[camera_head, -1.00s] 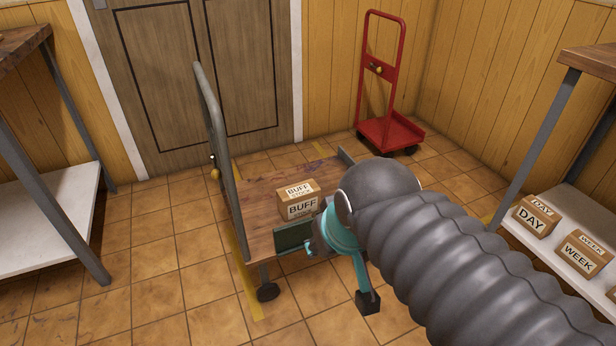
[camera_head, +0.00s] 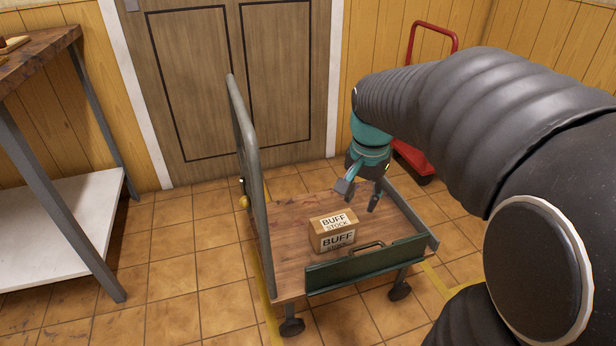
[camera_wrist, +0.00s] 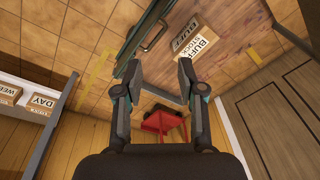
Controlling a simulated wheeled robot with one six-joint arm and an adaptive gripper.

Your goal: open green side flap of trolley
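The trolley (camera_head: 290,222) has a wooden deck and a grey push handle at its left. Its green side flap (camera_head: 368,265) stands upright along the near edge, with a small handle on its top. The flap also shows in the wrist view (camera_wrist: 150,35). A BUFF STOCK box (camera_head: 332,232) sits on the deck behind the flap; it shows at the top of the wrist view (camera_wrist: 190,40). My gripper (camera_head: 358,198) is over the far right part of the deck, beyond the flap and apart from it. Its fingers are spread and nothing is between them in the wrist view (camera_wrist: 157,75).
A red trolley (camera_head: 413,158) stands behind my arm by the wall. A shelf table (camera_head: 60,215) is at the left. A door (camera_head: 235,80) is behind the trolley. Shelved boxes (camera_wrist: 42,104) show at the wrist view's left. The floor left of the trolley is clear.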

